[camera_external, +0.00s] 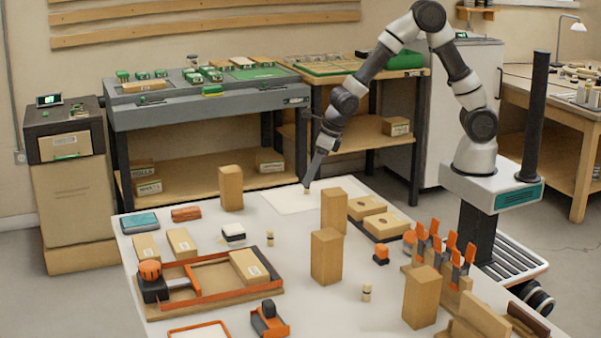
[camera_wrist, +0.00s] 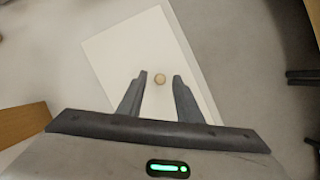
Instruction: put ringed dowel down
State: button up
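A small light wooden dowel (camera_external: 307,191) shows just under my gripper (camera_external: 307,184) at the far side of the bench, over the pale sheet (camera_external: 285,202). In the wrist view the dowel (camera_wrist: 160,79) is seen end-on near the tips of my two fingers (camera_wrist: 161,76), with a gap on each side. My gripper is open and does not grip it. The dowel appears upright on the sheet (camera_wrist: 125,60); its rings are too small to make out. Two similar small dowels stand apart, one at mid-bench (camera_external: 270,238) and one nearer the front (camera_external: 367,292).
Tall wooden blocks stand left (camera_external: 231,188) and right (camera_external: 334,210) of my gripper, with others (camera_external: 327,256) nearer the front. A tray with two holed wooden blocks (camera_external: 368,207) lies to the right. Orange-handled clamps (camera_external: 437,245) crowd the right side.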

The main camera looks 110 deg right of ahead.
jog(key=p+v, duration=0.3)
jog(key=v, duration=0.6)
jog(key=shift+o, duration=0.5)
jog(key=shift+d, duration=0.1)
